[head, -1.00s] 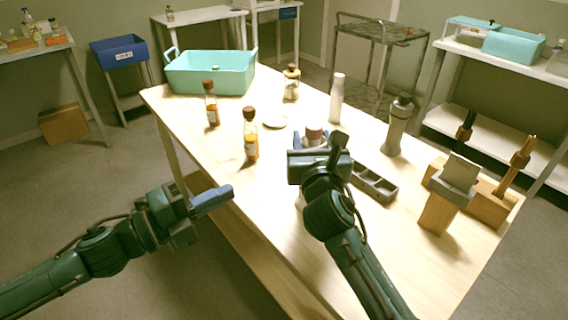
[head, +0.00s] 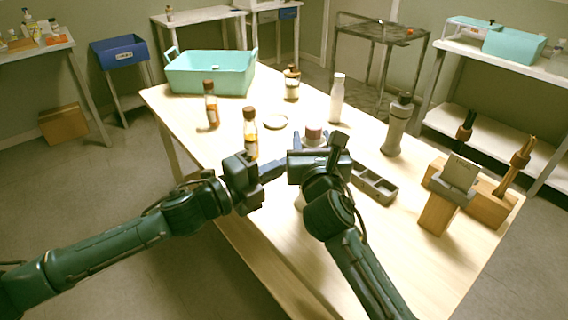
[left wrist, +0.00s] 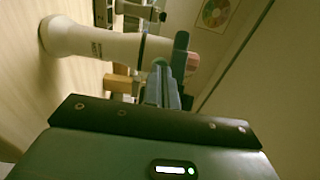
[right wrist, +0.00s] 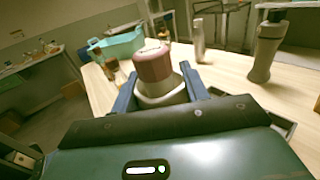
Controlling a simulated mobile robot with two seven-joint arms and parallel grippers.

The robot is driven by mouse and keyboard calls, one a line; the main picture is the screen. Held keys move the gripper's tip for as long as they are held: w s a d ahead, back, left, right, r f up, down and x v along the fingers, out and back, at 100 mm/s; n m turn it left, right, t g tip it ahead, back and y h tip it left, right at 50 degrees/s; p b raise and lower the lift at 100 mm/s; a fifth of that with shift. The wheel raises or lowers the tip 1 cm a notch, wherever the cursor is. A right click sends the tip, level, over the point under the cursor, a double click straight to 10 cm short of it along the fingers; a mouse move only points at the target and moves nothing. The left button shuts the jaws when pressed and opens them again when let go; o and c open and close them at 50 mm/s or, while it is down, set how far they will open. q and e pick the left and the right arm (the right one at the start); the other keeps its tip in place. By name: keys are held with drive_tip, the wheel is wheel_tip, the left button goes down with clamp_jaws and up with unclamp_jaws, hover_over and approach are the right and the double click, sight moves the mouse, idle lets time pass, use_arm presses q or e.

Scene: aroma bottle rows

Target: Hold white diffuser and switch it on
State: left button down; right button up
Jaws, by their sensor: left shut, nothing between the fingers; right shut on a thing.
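The white diffuser has a pale body and a reddish-brown cap. In the head view its cap (head: 314,132) shows just beyond my right gripper (head: 314,142), whose wrist hides most of the body. In the right wrist view the diffuser (right wrist: 160,92) stands between the two blue fingers, which are shut on it. In the left wrist view the white diffuser body (left wrist: 95,42) lies sideways in the picture, its pinkish cap close to my left fingers. My left gripper (head: 279,168) is shut and empty, just left of the right gripper. I cannot tell whether it touches the diffuser.
A white bottle (head: 338,98) and a grey bottle (head: 397,125) stand behind and right. A grey compartment tray (head: 375,184) and wooden stand (head: 445,200) are right; a teal basket (head: 210,72) is far back.

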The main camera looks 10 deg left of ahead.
use_arm(q)
drive_tip(key=shift+w+d, duration=0.4)
drive_tip(key=shift+d, duration=0.05)
use_arm(e)
drive_tip(key=shift+a, duration=0.15)
use_arm(q)
drive_tip(key=shift+x, duration=0.85)
use_arm(e)
drive_tip(key=shift+s, duration=0.1)
drive_tip(key=shift+a, duration=0.1)
use_arm(q)
drive_tip(key=v, duration=1.4)
drive_tip(key=shift+a, duration=0.2)
use_arm(e)
drive_tip(key=shift+d, duration=0.3)
use_arm(q)
drive_tip(key=shift+w, duration=0.1)
use_arm(e)
drive_tip(key=o, duration=1.1)
